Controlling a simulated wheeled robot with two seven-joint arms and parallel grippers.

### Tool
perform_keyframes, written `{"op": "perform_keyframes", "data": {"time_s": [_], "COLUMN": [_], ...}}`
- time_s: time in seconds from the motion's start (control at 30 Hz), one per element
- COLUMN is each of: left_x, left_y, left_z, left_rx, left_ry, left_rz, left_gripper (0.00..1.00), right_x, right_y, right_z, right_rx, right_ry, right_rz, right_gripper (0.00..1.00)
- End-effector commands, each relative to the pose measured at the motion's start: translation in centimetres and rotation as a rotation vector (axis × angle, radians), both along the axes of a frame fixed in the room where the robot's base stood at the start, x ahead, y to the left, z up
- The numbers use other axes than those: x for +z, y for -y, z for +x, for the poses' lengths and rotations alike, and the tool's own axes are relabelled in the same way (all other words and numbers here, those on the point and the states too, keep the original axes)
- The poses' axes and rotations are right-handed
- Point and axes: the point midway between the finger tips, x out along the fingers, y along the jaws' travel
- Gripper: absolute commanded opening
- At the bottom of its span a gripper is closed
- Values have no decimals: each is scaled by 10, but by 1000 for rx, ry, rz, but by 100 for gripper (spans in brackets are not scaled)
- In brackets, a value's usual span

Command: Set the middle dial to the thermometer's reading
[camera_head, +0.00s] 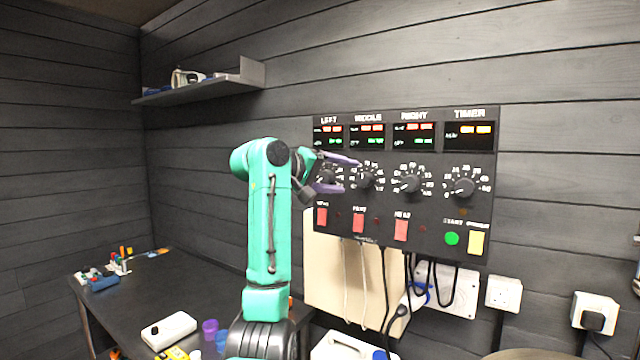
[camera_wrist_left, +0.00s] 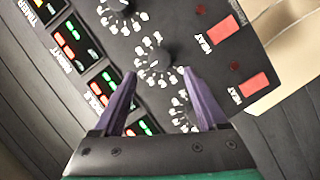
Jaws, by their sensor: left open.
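A dark control panel (camera_head: 480,150) hangs on the wall, with displays labelled LEFT, MIDDLE, RIGHT and TIMER over four dials. The middle dial (camera_head: 366,181) is a black knob ringed by white numbers; its setting is too small to read. The middle display (camera_head: 367,134) shows red and green digits, not legible. I cannot identify a thermometer. My left gripper (camera_head: 352,174) is open and empty in front of the left and middle dials. In the left wrist view the middle dial (camera_wrist_left: 157,62) lies just beyond and between its purple fingertips (camera_wrist_left: 160,77). My right gripper is out of view.
The left dial (camera_head: 327,176) and right dial (camera_head: 410,183) flank the middle one closely. Red switches (camera_head: 358,222) sit below. Cables hang under the panel. A dark table (camera_head: 190,285) with small items stands at lower left, and a wall shelf (camera_head: 205,88) is above.

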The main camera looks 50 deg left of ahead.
Motion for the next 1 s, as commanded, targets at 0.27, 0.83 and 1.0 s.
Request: {"op": "perform_keyframes", "data": {"time_s": [0.27, 0.83, 1.0], "left_x": [12, 17, 17], "left_y": [-4, -4, -4], "left_z": [-75, -91, -91], "left_rx": [3, 1, 1], "left_ry": [5, 0, 0], "left_rz": [0, -1, -1], "left_gripper": [75, 75, 75], "right_x": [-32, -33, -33], "right_y": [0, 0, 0], "right_z": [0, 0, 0], "right_rx": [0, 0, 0], "right_ry": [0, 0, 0], "right_rz": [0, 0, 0], "right_gripper": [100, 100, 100]}}
